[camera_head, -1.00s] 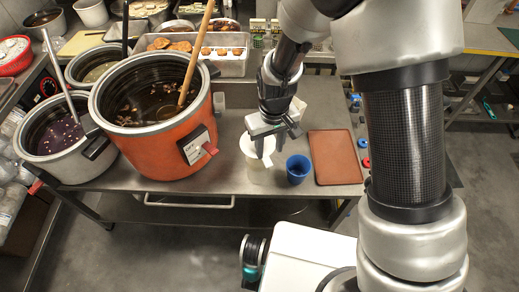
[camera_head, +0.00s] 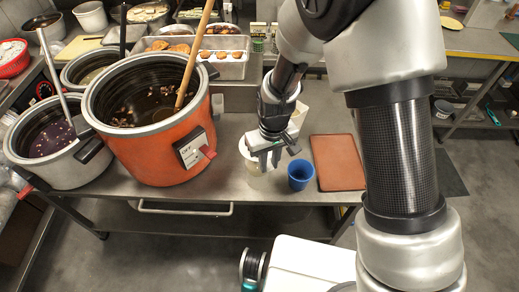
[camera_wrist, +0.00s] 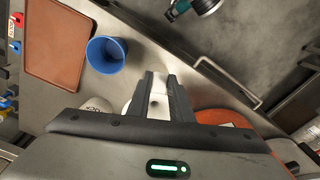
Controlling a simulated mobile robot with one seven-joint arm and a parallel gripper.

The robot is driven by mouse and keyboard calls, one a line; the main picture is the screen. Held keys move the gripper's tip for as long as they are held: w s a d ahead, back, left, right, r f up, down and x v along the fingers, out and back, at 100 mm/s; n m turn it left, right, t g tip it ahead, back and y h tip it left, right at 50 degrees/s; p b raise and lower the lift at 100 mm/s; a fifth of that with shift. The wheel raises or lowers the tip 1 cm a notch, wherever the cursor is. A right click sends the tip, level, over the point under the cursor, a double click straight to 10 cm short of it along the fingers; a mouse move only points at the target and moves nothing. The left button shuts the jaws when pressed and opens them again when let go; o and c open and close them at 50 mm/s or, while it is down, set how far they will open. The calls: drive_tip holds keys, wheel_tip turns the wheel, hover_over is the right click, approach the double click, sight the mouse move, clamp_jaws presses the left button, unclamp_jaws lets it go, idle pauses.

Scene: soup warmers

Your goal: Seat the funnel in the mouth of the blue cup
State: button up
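A small blue cup (camera_head: 300,177) stands upright on the steel table, mouth up. In the wrist view the same blue cup (camera_wrist: 105,53) shows above and left of the fingers, apart from them. A white piece (camera_head: 252,165), which looks like the funnel, is at my gripper (camera_head: 268,162), just left of the cup. In the wrist view my gripper (camera_wrist: 158,80) has white between its two separated fingers. The fingers hide part of it. I cannot tell whether they press on it or only straddle it.
A brown tray (camera_head: 338,163) lies right of the cup. A large orange soup warmer (camera_head: 160,152) stands left of my gripper, with a grey one (camera_head: 62,172) beyond it. A pale container (camera_head: 303,110) is behind my gripper. The table's front edge is close to the cup.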

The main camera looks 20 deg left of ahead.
clamp_jaws()
drive_tip(key=shift+r+p, duration=0.55)
drive_tip(key=shift+r, duration=0.3)
drive_tip(key=shift+s+d+r+p, duration=0.1)
drive_tip(key=shift+r+p, duration=0.9)
drive_tip(key=shift+r, duration=0.75)
wheel_tip(320, 180, up, 9)
drive_tip(key=p, duration=0.6)
drive_tip(key=shift+f, duration=0.2)
idle(0.5)
